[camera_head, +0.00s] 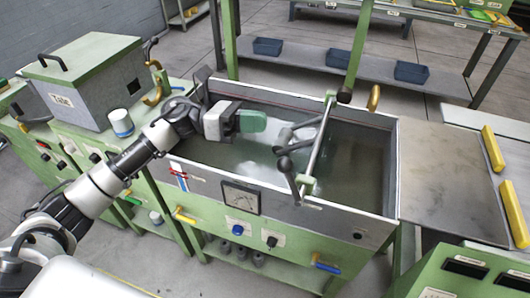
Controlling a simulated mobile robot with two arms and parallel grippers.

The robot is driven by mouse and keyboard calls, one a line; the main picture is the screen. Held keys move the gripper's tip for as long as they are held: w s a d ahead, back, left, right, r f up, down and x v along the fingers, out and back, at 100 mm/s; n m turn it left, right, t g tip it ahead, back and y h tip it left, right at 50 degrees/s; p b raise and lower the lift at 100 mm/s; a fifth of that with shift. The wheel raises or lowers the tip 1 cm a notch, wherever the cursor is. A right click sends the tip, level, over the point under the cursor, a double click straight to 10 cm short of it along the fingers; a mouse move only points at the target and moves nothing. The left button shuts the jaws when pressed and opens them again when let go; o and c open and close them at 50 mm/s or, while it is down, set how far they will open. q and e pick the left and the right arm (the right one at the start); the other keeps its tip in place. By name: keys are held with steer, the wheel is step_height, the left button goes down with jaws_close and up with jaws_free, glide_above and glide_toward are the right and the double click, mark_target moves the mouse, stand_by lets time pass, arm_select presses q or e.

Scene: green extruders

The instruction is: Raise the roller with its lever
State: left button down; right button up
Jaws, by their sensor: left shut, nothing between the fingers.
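A metal bar (320,140) with green end brackets spans the water tank (384,216) from front to back. A dark lever with a round knob (284,165) stands at its front end, and another dark knob (344,96) is at its back end. A grey curved part (290,134), which may be the roller, sits just left of the bar over the water; I cannot tell its exact shape. My left gripper (262,121) is shut and empty, with green fingers pointing right above the water, apart from the lever and the bar. My right gripper is not in view.
A green machine with a grey lidded box (85,80) stands at the left. A bare metal table (452,180) adjoins the tank's right end, with yellow handles (492,148) beyond it. A yellow hook (155,84) rises near my left arm. Shelves with blue bins (411,72) stand behind.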

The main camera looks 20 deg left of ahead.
arm_select(q)
steer(key=s+a+m+g+y, duration=0.2)
steer(key=a+m+g+y, duration=0.3)
steer(key=a, duration=0.4)
steer(key=shift+a+m+y, duration=0.25)
steer(key=shift+m+y, duration=0.25)
steer(key=shift+m, duration=0.5)
steer(key=shift+d+f, duration=0.1)
steer(key=shift+d, duration=0.05)
steer(key=p, duration=0.7)
glide_toward(277, 164)
steer(key=x, duration=0.4)
steer(key=w+f+x, duration=0.1)
steer(key=x, duration=0.2)
steer(key=shift+f, duration=0.1)
